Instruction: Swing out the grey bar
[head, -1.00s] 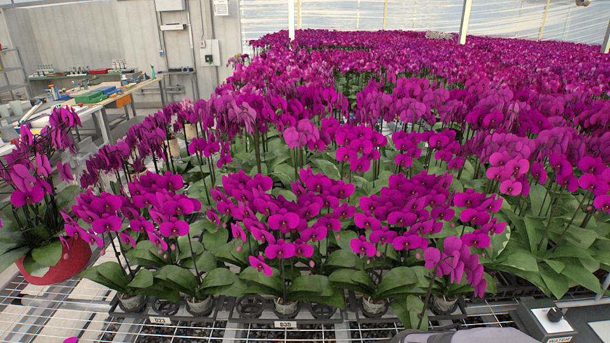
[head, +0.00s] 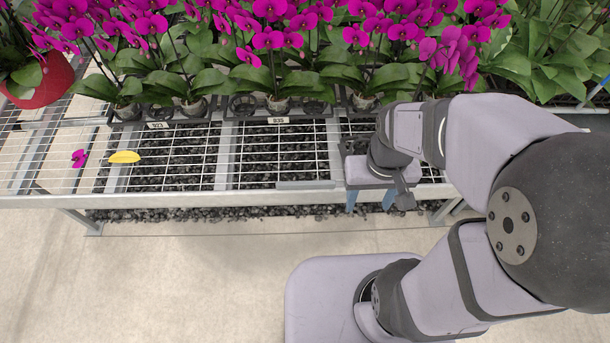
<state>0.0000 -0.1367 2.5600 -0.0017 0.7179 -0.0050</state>
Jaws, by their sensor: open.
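A short grey bar (head: 305,185) lies along the front rail (head: 240,199) of the wire-mesh bench, left of my gripper. My gripper (head: 370,202) is at the front edge of the bench, with two blue fingers spread apart and pointing toward the front of the picture. Nothing shows between the fingers. The bar's right end is close to the gripper body; whether they touch I cannot tell. Any pivot of the bar is not clear from this view.
Potted magenta orchids (head: 270,40) line the bench behind the bare mesh. A yellow leaf (head: 124,157) and a fallen bloom (head: 79,158) lie on the mesh at the left. A red pot (head: 40,85) stands far left. The pale floor (head: 190,270) in front is clear.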

